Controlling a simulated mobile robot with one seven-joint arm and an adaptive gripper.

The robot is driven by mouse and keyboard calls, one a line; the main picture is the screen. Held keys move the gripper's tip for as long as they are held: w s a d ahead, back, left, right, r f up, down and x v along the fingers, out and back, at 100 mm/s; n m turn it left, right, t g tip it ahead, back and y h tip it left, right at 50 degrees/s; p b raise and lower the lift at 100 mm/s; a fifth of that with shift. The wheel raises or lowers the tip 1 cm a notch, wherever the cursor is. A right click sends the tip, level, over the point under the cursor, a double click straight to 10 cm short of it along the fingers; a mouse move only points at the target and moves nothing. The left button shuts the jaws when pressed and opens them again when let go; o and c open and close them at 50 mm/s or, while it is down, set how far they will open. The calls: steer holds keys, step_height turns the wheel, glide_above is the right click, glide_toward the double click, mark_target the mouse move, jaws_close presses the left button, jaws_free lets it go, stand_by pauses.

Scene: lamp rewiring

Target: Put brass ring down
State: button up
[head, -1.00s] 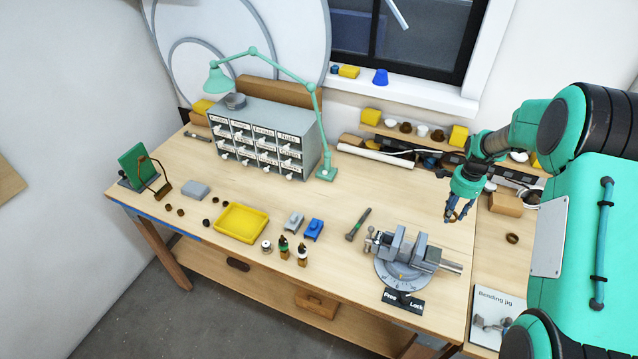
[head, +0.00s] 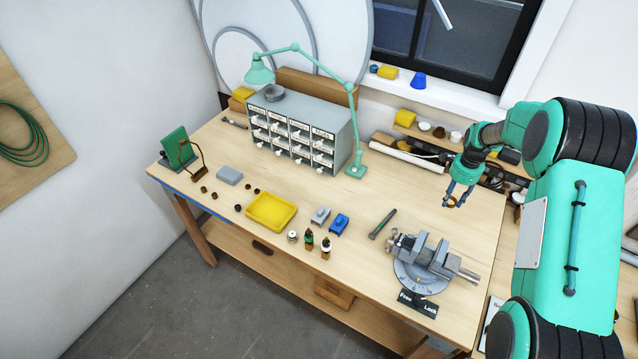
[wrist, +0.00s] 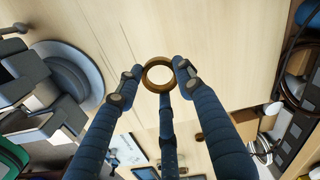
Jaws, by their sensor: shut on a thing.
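The brass ring (wrist: 158,89) is a short, thick, hollow band held between the fingertips of my gripper (head: 455,197). In the wrist view a finger closes on it from the left and another from the right, with a third finger below. The ring is in the air above bare wood of the workbench (head: 300,200). In the head view my gripper hangs over the right part of the bench, behind and right of the grey vise (head: 425,258). The ring is small there, partly hidden by the fingers.
A hammer-like tool (head: 382,223) lies left of the vise. A drawer cabinet (head: 300,135) and green lamp (head: 354,120) stand at the back. Bare wood lies between lamp and vise.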

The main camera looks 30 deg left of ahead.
steer(key=shift+f, duration=0.1)
steer(key=p, duration=0.1)
glide_above(442, 219)
steer(key=shift+s+f, duration=0.1)
steer(key=shift+f, duration=2.7)
steer(key=shift+f+p, duration=0.35)
steer(key=shift+f, duration=1.75)
steer(key=shift+f, duration=0.1)
steer(key=o, duration=1)
steer(key=shift+o, duration=0.2)
step_height(442, 219, up, 12)
steer(key=b, duration=0.2)
